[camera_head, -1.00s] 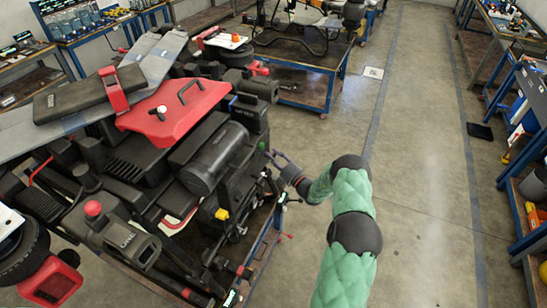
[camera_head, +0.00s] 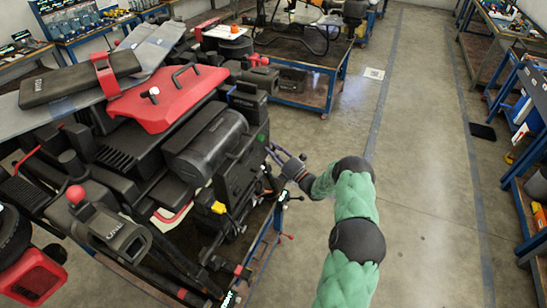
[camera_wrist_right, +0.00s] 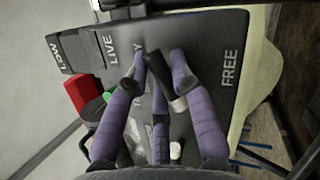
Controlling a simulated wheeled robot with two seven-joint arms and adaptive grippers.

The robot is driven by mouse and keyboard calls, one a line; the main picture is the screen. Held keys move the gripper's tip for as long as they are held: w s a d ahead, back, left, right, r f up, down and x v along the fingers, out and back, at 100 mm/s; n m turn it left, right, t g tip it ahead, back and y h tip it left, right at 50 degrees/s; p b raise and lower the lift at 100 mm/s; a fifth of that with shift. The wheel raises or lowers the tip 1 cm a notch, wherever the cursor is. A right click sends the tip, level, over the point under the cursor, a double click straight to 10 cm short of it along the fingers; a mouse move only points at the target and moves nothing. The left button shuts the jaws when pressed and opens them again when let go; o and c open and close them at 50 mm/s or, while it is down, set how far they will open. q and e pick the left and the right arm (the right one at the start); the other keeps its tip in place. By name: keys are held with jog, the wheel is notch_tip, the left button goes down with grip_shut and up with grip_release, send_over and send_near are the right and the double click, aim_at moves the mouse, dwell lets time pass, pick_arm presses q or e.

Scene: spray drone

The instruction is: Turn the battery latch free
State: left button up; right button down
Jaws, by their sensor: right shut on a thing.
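The spray drone (camera_head: 205,140) lies on a bench, with a red cover and a black side panel. In the wrist view that black panel (camera_wrist_right: 215,70) carries the words LIVE and FREE, with LIVE to the left and FREE to the right. The black battery latch (camera_wrist_right: 157,68) sits between these words, nearer LIVE in the picture. My right gripper (camera_wrist_right: 153,75) has its purple fingers shut around the latch; the fingers hide part of it and a middle label. In the head view my right gripper (camera_head: 279,155) reaches the drone's right side. My left gripper is not in view.
A red block (camera_wrist_right: 84,95) and a small green part sit at the panel's left edge. A blue-framed bench (camera_head: 320,85) stands behind the drone. Shelves (camera_head: 525,150) line the right side.

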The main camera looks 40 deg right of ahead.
jog(key=n+y+b, duration=0.2)
jog(key=n+b, duration=0.1)
jog(key=n, duration=0.1)
jog(key=n+y+b, duration=0.2)
jog(key=n+b, duration=0.1)
jog(key=n, duration=0.1)
jog(key=f+n+g+y+b, duration=0.1)
jog(key=n+y+b, duration=0.1)
jog(key=n+b, duration=0.1)
jog(key=shift+s+a+n+y, duration=0.1)
jog(key=shift+a+n+y, duration=0.2)
jog(key=shift+n, duration=0.4)
jog(key=n+g+y+b, duration=0.1)
jog(key=n+b, duration=0.1)
jog(key=n, duration=0.1)
jog(key=n+g+y+b, duration=0.1)
jog(key=n+y+b, duration=0.1)
jog(key=n, duration=0.2)
jog(key=shift+r+g, duration=0.1)
jog(key=shift+g, duration=0.3)
jog(key=shift+n, duration=0.3)
jog(key=c, duration=1.3)
grip_release()
jog(key=shift+r, duration=0.1)
jog(key=shift+s+d, duration=0.1)
jog(key=v, duration=1.1)
jog(key=shift+s+d+f, duration=0.2)
jog(key=shift+s+d, duration=0.05)
jog(key=shift+d, duration=0.05)
